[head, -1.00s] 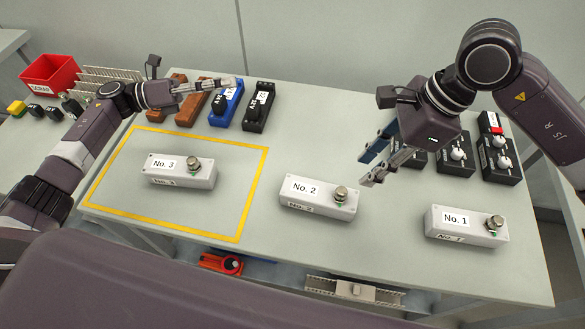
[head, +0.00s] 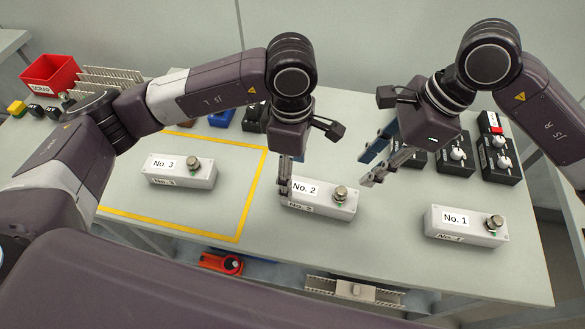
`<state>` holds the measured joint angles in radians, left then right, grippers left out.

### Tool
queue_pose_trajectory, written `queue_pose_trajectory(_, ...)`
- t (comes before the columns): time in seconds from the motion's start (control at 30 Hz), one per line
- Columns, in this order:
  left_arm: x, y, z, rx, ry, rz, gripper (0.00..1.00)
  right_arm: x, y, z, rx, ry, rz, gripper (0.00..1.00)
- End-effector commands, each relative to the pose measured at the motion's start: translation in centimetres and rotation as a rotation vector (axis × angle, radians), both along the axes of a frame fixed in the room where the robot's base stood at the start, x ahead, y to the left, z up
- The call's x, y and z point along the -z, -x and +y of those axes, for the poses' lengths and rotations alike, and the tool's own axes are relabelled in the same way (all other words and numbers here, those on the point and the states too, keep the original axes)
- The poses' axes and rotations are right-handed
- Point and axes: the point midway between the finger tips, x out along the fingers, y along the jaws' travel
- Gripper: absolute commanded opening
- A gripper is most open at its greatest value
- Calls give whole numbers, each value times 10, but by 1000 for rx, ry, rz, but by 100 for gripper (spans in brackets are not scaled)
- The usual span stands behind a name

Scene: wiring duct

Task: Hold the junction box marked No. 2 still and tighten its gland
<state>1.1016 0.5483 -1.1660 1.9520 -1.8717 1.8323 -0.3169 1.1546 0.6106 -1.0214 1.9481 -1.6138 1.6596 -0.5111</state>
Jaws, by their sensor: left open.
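The junction box marked No. 2 (head: 318,208) is a pale box on the table, with a metal gland (head: 340,194) on its right part and a green mark just below it. My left gripper (head: 287,186) is open and points down at the left end of this box, one finger overlapping its corner. Whether it touches is not clear. My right gripper (head: 369,168) is open and empty, its fingers apart, above the table behind and right of the gland.
Box No. 3 (head: 180,172) sits inside a yellow outline (head: 250,197) at left. Box No. 1 (head: 466,226) is at right. Black knobbed units (head: 500,160) stand at the back right. A red bin (head: 50,74) is at the far left.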

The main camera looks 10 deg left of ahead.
Motion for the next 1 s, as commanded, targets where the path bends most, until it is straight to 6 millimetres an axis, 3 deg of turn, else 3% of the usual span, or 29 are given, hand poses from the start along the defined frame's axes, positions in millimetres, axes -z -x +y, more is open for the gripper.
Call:
queue_pose_trajectory(0.17,12,-1,1,3,-21,-21,64,0,0,0,0,0,0,29)
queue_pose_trajectory(0.6,71,0,1,4,-18,-20,64,0,0,0,0,0,0,29)
queue_pose_trajectory(1.0,77,-1,1,5,-17,-20,62,0,0,0,0,0,0,29)
